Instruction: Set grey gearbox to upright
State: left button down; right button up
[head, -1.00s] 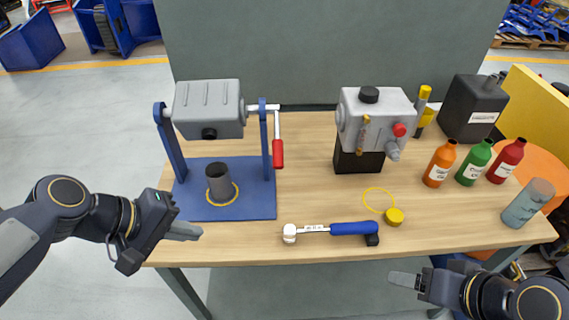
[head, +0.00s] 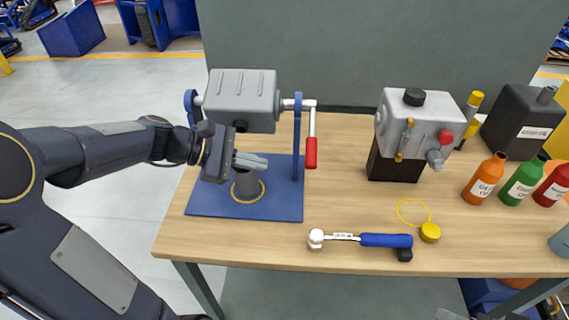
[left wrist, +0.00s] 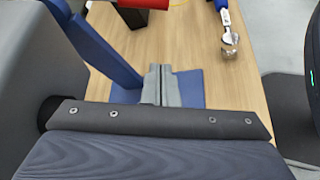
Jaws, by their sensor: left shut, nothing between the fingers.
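The grey gearbox (head: 242,95) hangs between the two posts of a blue stand (head: 218,208) in the head view. Its ribbed face is up and a dark plug (head: 240,126) shows low on its front. A crank with a red handle (head: 311,152) sticks out at its right and hangs down. My left gripper (head: 262,162) is shut and empty, just below and in front of the gearbox, over the dark cup (head: 247,186), which it partly hides. In the left wrist view, the shut fingers (left wrist: 160,85) show beside a blue post (left wrist: 92,42). My right gripper (head: 452,315) barely shows at the bottom edge.
A torque wrench (head: 385,240) and a yellow cap (head: 430,232) lie near the table's front edge. A second grey unit (head: 420,125) on a black block stands right of centre. Bottles (head: 484,178) and a black canister (head: 524,128) stand at the right. Table between stand and block is clear.

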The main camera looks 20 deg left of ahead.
pick_arm(q)
jog(key=x, duration=1)
jog(key=shift+s+d+r+p, duration=0.15)
jog(key=shift+s+r, duration=0.15)
jog(key=shift+r, duration=0.3)
jog(key=shift+s+d+r+p, duration=0.15)
jog(key=shift+s+r, duration=0.1)
jog(key=shift+r, duration=0.35)
jog(key=shift+s+d+r+p, duration=0.15)
jog(key=shift+s+r, duration=0.15)
jog(key=shift+r, duration=0.25)
